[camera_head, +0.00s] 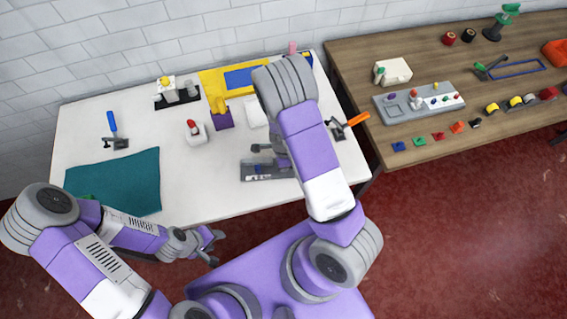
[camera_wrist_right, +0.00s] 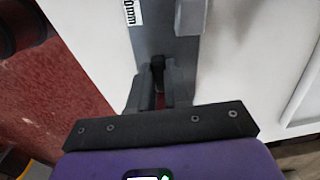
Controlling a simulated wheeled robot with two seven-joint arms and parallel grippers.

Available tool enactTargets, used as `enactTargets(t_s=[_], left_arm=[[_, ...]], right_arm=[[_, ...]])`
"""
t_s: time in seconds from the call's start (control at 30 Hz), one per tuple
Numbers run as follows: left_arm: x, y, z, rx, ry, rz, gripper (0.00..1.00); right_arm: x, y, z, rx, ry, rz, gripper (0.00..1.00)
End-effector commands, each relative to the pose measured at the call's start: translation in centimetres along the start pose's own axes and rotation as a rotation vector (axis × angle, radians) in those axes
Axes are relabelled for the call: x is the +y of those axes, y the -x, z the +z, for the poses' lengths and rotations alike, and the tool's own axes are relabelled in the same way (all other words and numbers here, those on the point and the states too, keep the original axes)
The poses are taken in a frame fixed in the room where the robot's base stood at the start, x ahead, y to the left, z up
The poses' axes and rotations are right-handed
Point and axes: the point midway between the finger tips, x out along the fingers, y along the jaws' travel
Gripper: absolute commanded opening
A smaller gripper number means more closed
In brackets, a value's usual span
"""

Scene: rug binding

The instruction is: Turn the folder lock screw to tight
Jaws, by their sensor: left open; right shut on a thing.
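The grey folder (camera_head: 257,172) lies at the front edge of the white table, partly behind my right arm. In the right wrist view it is a grey bar (camera_wrist_right: 147,45) with a white label ending in "mm". A dark knob, which looks like the folder lock screw (camera_wrist_right: 158,64), sits at the bar's near end. My right gripper (camera_wrist_right: 158,88) is shut on it, one finger on each side. How far the screw is turned cannot be told. My left gripper (camera_head: 210,246) is open and empty, low in front of the table's front edge.
A teal cloth (camera_head: 125,180) lies at the table's left front. A blue-handled tool (camera_head: 114,128), a red-topped white block (camera_head: 194,130) and a purple block (camera_head: 222,118) stand behind. An orange-handled tool (camera_head: 345,126) lies right of my arm. A wooden table (camera_head: 410,50) stands at right.

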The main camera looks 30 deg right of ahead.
Motion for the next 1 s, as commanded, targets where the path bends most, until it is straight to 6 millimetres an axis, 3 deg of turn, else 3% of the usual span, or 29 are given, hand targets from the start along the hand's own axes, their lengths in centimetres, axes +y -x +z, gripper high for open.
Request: enactTargets(t_s=[0.97,1.0], left_arm=[[0.0,0.01,0.0,0.0,0.0,0.0,0.49],[0.0,0.01,0.0,0.0,0.0,0.0,0.49]], right_arm=[[0.0,0.02,0.02,-0.001,0.001,0.0,0.0],[0.0,0.02,0.02,-0.001,0.0,0.0,0.2]])
